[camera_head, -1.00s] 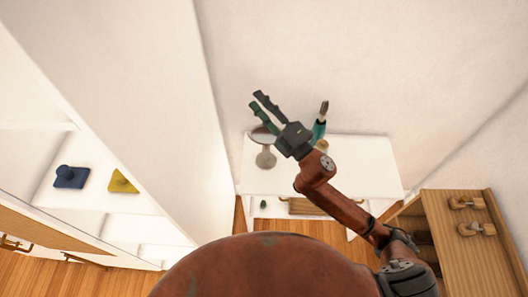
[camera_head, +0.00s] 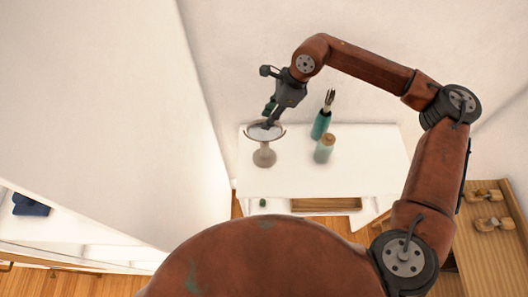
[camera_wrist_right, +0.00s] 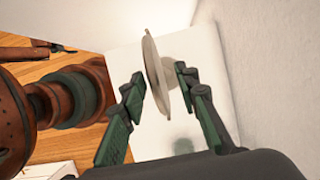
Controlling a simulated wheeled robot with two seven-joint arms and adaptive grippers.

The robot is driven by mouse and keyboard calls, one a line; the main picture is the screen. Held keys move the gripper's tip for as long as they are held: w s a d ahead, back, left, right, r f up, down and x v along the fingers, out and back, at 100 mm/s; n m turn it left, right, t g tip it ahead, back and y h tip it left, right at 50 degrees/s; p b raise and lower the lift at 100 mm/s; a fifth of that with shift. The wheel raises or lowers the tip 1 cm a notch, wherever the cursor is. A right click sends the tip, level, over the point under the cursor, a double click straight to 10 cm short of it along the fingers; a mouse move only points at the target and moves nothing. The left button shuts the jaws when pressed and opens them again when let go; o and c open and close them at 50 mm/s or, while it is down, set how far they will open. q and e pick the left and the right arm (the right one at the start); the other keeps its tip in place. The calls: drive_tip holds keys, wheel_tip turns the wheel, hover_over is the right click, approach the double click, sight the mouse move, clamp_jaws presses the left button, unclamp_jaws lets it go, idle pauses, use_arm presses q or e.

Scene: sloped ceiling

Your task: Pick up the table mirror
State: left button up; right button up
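The table mirror (camera_head: 263,153) stands upright on the white table (camera_head: 355,180), near its left end, with a round dish-like head on a grey stem and base. My right gripper (camera_head: 268,119) reaches down to the mirror's head from above and behind. In the right wrist view the fingers (camera_wrist_right: 158,88) are open, one on each side of the thin mirror disc (camera_wrist_right: 155,75). My left gripper is not in view.
A teal holder with brushes (camera_head: 321,124) and a teal bottle with a tan cap (camera_head: 324,149) stand right of the mirror. A wall is close behind the table. A wooden cabinet (camera_head: 484,240) is at the lower right.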

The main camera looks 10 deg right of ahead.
sight(255, 138)
drive_tip(key=shift+s+b+x, duration=0.2)
drive_tip(key=shift+x, duration=2.15)
drive_tip(key=shift+s+b+x, duration=0.2)
drive_tip(key=shift+x, duration=2.1)
drive_tip(key=shift+d, duration=0.1)
drive_tip(key=shift+c, duration=0.6)
clamp_jaws()
